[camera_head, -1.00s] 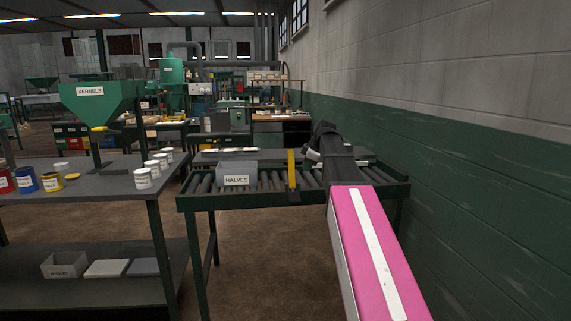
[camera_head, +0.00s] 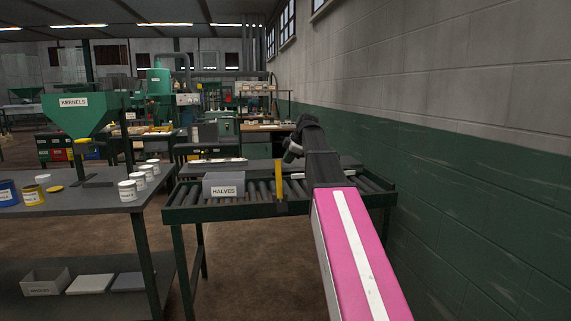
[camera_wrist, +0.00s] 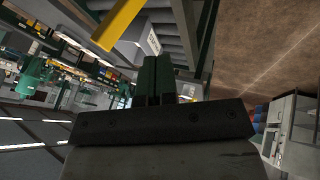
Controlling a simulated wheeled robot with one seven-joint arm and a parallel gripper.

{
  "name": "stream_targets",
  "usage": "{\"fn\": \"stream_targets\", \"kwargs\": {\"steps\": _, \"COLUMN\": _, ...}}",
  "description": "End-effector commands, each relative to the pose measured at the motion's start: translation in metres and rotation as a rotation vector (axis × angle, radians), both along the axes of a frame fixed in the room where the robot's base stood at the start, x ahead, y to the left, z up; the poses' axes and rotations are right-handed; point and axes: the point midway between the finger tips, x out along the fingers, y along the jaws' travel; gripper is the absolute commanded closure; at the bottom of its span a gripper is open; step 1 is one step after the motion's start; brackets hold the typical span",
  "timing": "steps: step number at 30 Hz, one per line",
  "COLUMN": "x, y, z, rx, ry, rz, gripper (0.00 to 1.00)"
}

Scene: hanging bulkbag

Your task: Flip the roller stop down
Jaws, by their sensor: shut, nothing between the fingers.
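The roller stop (camera_head: 278,181) is a yellow upright bar at the front edge of the roller conveyor (camera_head: 240,211), right of the grey HALVES bin (camera_head: 222,186). It stands up above the rollers. In the wrist view the yellow bar (camera_wrist: 118,24) shows large at the top, beyond and left of my gripper (camera_wrist: 163,62). My gripper's dark fingers are together, with nothing between them, and apart from the bar. In the head view my arm reaches over the right part of the conveyor, and the fingertips are hidden or too small to make out.
A grey table (camera_head: 75,207) with white pots and a green KERNELS hopper (camera_head: 80,112) stands at the left. A green and grey wall (camera_head: 470,190) runs close along the right. Brown floor is open between the table and conveyor.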

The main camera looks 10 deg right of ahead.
Motion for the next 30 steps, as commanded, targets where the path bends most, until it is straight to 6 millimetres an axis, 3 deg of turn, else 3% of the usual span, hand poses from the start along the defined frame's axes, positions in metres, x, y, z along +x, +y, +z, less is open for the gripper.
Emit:
{"fn": "stream_targets", "kwargs": {"steps": 14, "x": 0.035, "y": 0.029, "z": -0.075, "rx": -0.001, "ry": 0.002, "rz": 0.0, "gripper": 1.0}}
{"fn": "stream_targets", "kwargs": {"steps": 21, "x": 0.066, "y": 0.028, "z": -0.081, "rx": -0.001, "ry": 0.0, "rz": -0.001, "gripper": 1.0}}
{"fn": "stream_targets", "kwargs": {"steps": 30, "x": 0.072, "y": 0.029, "z": -0.084, "rx": 0.0, "ry": 0.0, "rz": 0.0, "gripper": 1.0}}
